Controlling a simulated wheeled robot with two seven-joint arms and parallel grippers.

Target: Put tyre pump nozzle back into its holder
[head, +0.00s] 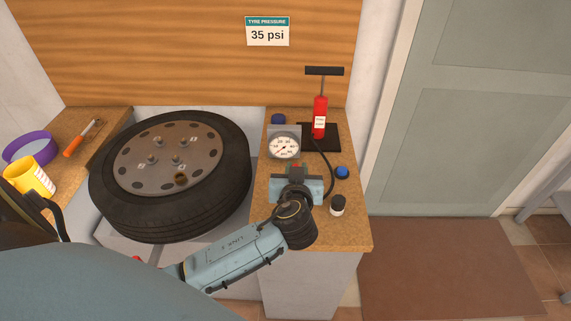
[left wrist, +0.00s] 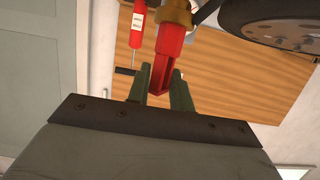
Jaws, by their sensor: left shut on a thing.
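My left gripper (head: 297,170) is above the right-hand cork-topped counter, in front of the pressure gauge. In the left wrist view, its fingers (left wrist: 160,88) are shut on the tyre pump nozzle (left wrist: 168,62), which is red with a brass-coloured collar. In the head view, the gripper mostly hides the nozzle. The red tyre pump (head: 320,115) stands upright on a black base behind the gripper; it also shows in the left wrist view (left wrist: 137,27). Its black hose (head: 329,167) curves down towards the gripper. I cannot make out the holder clearly. My right gripper is not in view.
The pressure gauge (head: 284,147) stands just behind the gripper. A blue knob (head: 341,172) and a small dark-topped jar (head: 338,206) are to its right. The tyre (head: 110,205) lies to the left. A purple ring (head: 28,147), yellow mug (head: 32,180) and screwdriver (head: 75,143) are farther left.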

